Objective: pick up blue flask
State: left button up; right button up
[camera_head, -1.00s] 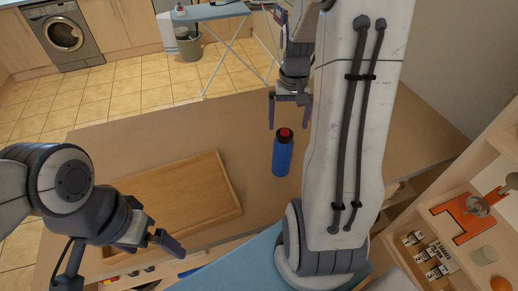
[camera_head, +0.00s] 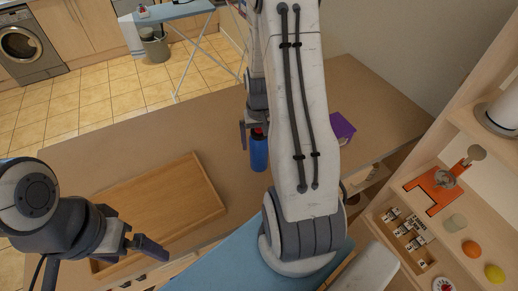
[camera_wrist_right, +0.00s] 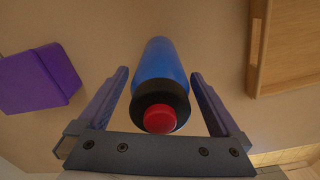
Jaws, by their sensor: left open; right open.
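The blue flask (camera_head: 259,153) has a black collar and a red cap and stands on the brown table (camera_head: 285,108). In the right wrist view the flask (camera_wrist_right: 161,80) lies between the two fingers of my right gripper (camera_wrist_right: 160,92), with a gap on each side. The gripper is open and holds nothing. In the head view my right arm partly hides the right gripper (camera_head: 254,132), which is at the flask's top. My left gripper (camera_head: 130,238) is open and empty near the wooden tray at the left.
A wooden tray (camera_head: 218,205) lies left of the flask. A purple box (camera_head: 341,128) stands to its right, partly behind my arm; it also shows in the wrist view (camera_wrist_right: 38,79). A shelf (camera_head: 408,190) with small items is at the right.

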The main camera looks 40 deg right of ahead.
grip_shut()
jog(key=shift+r, duration=0.15)
